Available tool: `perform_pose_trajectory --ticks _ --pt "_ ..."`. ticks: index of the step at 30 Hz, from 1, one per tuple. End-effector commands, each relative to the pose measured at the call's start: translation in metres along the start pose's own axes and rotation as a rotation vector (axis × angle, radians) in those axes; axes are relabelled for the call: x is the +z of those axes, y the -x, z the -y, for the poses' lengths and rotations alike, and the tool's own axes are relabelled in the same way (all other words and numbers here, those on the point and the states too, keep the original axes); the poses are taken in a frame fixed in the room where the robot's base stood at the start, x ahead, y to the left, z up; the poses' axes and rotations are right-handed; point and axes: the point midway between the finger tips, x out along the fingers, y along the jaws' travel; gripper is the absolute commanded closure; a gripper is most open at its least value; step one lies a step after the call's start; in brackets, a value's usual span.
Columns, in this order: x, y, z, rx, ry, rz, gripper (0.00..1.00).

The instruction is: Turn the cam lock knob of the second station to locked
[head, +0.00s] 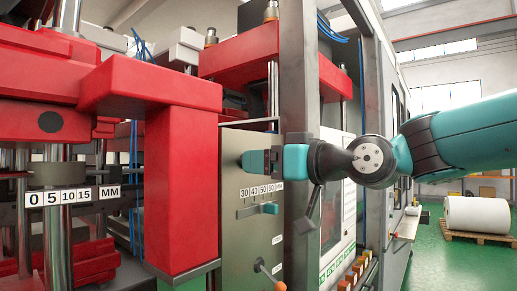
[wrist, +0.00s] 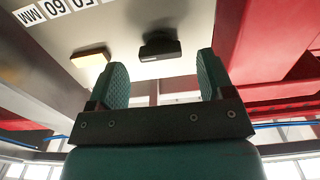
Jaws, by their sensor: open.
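In the wrist view a dark knob (wrist: 160,48) stands out from the pale panel, its bar lying roughly level in the picture. It is probably the cam lock knob; no lock marking is readable. My gripper (wrist: 163,70) is open, and its two green fingers point at the panel with the knob seen in the gap between them, just beyond the tips. I cannot tell whether they touch it. In the head view my gripper (head: 250,161) is at the upper part of the grey panel (head: 233,228), and it hides most of the knob there.
A scale strip (head: 260,189) marked 30 to 60 MM and a teal slider (head: 258,209) sit below my gripper. An orange-tipped lever (head: 270,277) is lower. A red press frame (head: 182,190) stands close left, a grey post (head: 298,80) right. A tan block (wrist: 90,59) is beside the knob.

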Motion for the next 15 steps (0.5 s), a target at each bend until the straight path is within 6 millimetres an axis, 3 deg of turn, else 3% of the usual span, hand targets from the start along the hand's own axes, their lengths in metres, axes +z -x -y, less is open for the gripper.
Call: perform_pose_trajectory --ticks 6,15 --pt "-0.001 -0.02 0.0 -0.001 0.0 0.001 0.26" --pt "0.001 -0.022 0.0 0.0 0.0 0.0 0.26"
